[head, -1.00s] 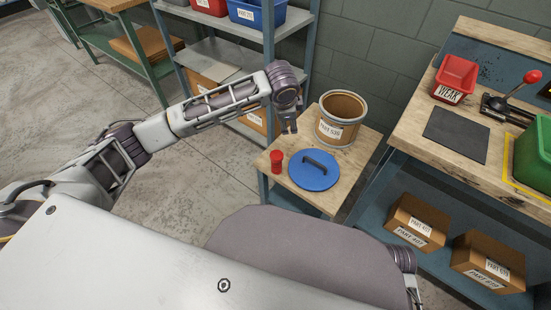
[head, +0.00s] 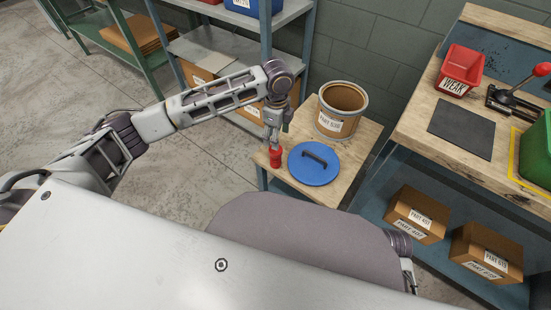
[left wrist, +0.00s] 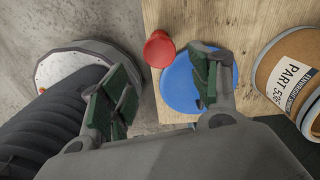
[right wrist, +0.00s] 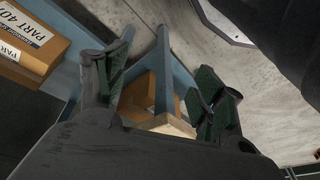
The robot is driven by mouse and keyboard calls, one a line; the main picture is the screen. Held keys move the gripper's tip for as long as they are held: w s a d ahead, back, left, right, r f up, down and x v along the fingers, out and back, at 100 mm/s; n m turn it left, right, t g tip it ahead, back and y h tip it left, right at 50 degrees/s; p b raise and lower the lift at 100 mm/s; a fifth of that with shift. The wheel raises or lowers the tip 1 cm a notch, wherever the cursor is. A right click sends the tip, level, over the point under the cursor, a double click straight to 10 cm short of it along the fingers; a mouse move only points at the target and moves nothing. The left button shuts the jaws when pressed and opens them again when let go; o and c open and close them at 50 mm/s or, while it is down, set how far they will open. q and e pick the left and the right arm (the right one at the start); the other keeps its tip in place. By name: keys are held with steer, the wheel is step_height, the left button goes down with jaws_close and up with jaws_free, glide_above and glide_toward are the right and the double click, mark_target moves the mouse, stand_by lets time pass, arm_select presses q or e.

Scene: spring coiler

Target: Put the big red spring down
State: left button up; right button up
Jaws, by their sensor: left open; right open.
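The big red spring (head: 276,158) stands on the left corner of a small wooden table (head: 297,188), left of a blue lid. In the head view my left gripper (head: 273,141) is just above the spring, pointing down. In the left wrist view the red spring (left wrist: 159,49) shows beyond the gap between the two open fingers (left wrist: 165,82), and nothing is gripped. My right gripper (right wrist: 162,80) is open and empty, away from the spring, facing blue bench legs and the floor. The head view does not clearly show its fingers.
The blue lid (head: 314,163) lies on the table right of the spring. A cardboard drum (head: 341,109) stands behind the lid. A workbench (head: 420,118) with a red bin (head: 459,70) is at the right. Shelving stands behind my left arm.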

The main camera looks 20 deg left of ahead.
mark_target(276, 159)
arm_select(q)
steer(key=shift+f, duration=0.5)
step_height(276, 159, down, 6)
steer(key=shift+f+b, duration=0.1)
steer(key=shift+b, duration=1.1)
steer(key=shift+f, duration=0.65)
arm_select(e)
steer(key=shift+t, duration=0.4)
steer(key=r, duration=0.4)
steer(key=shift+a+r, duration=0.1)
steer(key=shift+a, duration=0.15)
arm_select(q)
steer(key=shift+f, duration=0.15)
arm_select(e)
steer(key=shift+f, duration=0.25)
